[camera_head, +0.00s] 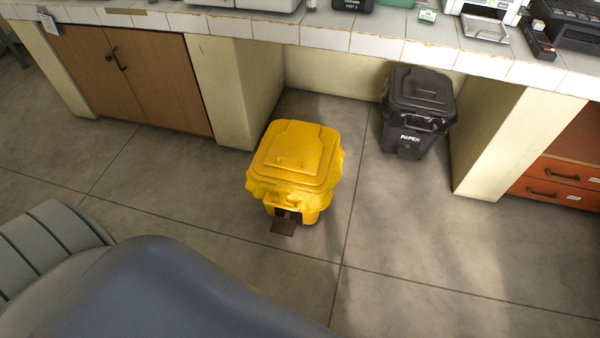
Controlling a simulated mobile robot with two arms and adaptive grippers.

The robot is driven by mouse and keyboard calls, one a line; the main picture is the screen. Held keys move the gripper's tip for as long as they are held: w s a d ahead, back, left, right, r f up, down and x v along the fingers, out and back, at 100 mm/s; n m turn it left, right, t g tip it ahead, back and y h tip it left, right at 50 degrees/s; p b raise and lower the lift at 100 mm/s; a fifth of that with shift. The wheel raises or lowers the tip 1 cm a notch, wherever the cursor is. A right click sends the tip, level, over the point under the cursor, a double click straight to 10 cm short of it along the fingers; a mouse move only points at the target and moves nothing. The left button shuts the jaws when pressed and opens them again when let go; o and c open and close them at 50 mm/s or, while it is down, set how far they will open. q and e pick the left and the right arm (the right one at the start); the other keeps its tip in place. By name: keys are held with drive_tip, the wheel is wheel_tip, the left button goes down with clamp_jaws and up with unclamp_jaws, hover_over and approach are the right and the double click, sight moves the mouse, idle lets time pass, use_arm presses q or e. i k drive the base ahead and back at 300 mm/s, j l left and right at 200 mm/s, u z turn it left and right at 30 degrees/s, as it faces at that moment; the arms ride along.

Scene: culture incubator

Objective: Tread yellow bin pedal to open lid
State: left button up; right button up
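The yellow bin (293,160) stands upright on the floor in the middle of the view, in front of the recess under the counter. Its lid (298,148) is closed, and a yellow liner bunches out around the rim below it. The dark pedal (283,227) sticks out at the foot of the bin's front, low over the floor. Nothing touches the pedal or the lid. Neither of my grippers shows in this view.
A black bin marked PAPER (417,110) stands behind and right, in the recess. A tiled counter (320,38) holding equipment runs along the back, with a brown cabinet (130,80) left and red drawers (556,180) right. The floor (430,250) in front and right is clear.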

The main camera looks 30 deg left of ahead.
sight(285, 226)
drive_tip(key=u, duration=1.1)
